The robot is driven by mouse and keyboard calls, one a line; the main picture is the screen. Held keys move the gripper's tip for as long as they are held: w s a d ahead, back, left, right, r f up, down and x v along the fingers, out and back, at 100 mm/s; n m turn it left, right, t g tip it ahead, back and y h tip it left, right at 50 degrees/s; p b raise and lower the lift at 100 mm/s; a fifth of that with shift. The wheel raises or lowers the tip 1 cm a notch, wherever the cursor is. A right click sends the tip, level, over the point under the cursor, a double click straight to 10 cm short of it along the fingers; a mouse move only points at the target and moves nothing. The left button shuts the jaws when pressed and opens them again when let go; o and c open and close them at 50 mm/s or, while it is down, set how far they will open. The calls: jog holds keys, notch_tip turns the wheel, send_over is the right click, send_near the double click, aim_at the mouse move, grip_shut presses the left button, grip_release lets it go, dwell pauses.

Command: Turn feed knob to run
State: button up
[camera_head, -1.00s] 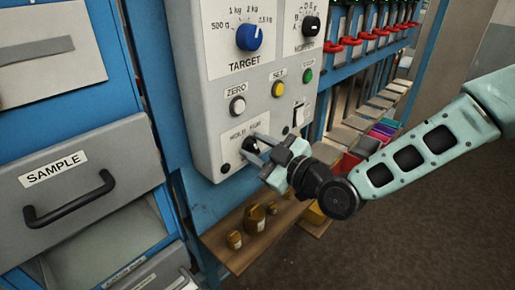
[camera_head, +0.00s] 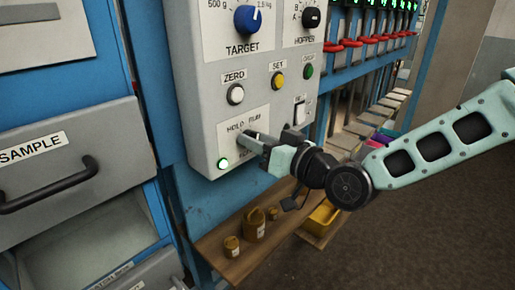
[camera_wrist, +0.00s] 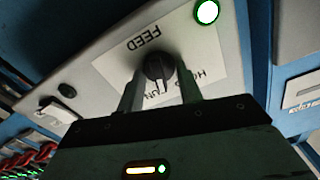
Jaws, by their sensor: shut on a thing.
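The dark feed knob (camera_wrist: 160,67) sits on the white FEED label plate (camera_wrist: 112,68) with the words HOLD and RUN, which appear upside down in the wrist view. Its white mark points down in that view, towards the RUN side of the lettering. My gripper (camera_head: 259,146) is at the lower part of the grey control panel (camera_head: 213,128). In the wrist view my gripper (camera_wrist: 160,88) has one finger on each side of the knob, shut on it. In the head view my fingers hide the knob. A round lamp (camera_head: 223,163) beside the plate glows green; it also shows in the wrist view (camera_wrist: 207,12).
Above are the blue TARGET dial (camera_head: 247,19), the black HOPPER knob (camera_head: 311,17) and white, yellow and green buttons. A white rocker switch (camera_head: 300,110) is close above my gripper. A wooden shelf (camera_head: 225,268) with small brass weights and a yellow bin (camera_head: 322,218) lie below.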

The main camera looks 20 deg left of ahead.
jog(key=shift+f+m+b, duration=0.1)
jog(key=shift+m+b, duration=0.35)
jog(key=shift+m, duration=1.15)
jog(key=o, duration=1)
jog(key=shift+c, duration=0.2)
jog(key=shift+d, duration=0.15)
jog(key=b+v, duration=0.3)
jog(key=v, duration=1.4)
jog(key=shift+s+d, duration=0.1)
